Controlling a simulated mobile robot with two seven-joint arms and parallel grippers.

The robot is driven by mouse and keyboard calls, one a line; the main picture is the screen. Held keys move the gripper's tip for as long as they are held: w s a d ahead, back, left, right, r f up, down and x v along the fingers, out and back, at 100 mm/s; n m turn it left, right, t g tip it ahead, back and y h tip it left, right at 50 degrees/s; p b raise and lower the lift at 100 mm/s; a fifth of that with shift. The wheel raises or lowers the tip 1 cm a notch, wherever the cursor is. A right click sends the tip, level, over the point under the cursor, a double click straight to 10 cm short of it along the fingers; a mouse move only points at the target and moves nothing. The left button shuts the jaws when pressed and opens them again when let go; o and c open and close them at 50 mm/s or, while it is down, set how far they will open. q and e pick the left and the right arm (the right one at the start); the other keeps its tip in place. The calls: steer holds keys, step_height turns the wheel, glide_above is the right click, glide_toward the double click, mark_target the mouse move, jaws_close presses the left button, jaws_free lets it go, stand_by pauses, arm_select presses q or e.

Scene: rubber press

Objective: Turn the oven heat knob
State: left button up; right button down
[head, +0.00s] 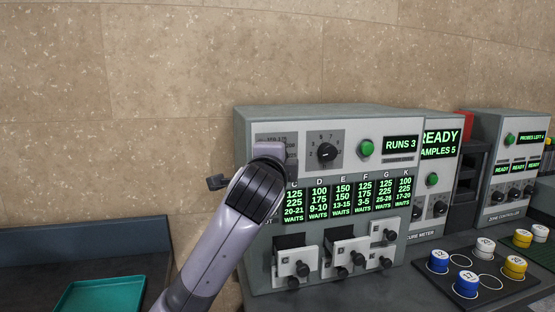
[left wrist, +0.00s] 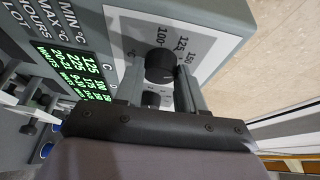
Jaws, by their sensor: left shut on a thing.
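The oven heat knob (left wrist: 158,64) is black and round. It sits on a pale dial plate (left wrist: 198,45) marked 100, 125 and 150 in the left wrist view. My left gripper (left wrist: 163,78) is at the dial with one finger on each side of the knob, shut on it. In the head view my left wrist covers this knob and the fingers at the left end of the grey oven box (head: 243,150). Where the knob points is not clear. My right gripper is in neither view.
A second black knob (head: 326,152), a green button (head: 367,147) and a RUNS 3 display (head: 401,145) are to the right on the box. Small drawers (head: 296,264) are below. A teal tray (head: 100,294) lies at left; coloured capped samples (head: 467,283) stand at right.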

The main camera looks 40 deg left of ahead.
arm_select(q)
steer(key=shift+f, duration=0.1)
stand_by(0.3)
steer(key=o, duration=1)
steer(key=shift+o, duration=0.2)
steer(key=b+v, duration=0.1)
steer(key=v, duration=0.6)
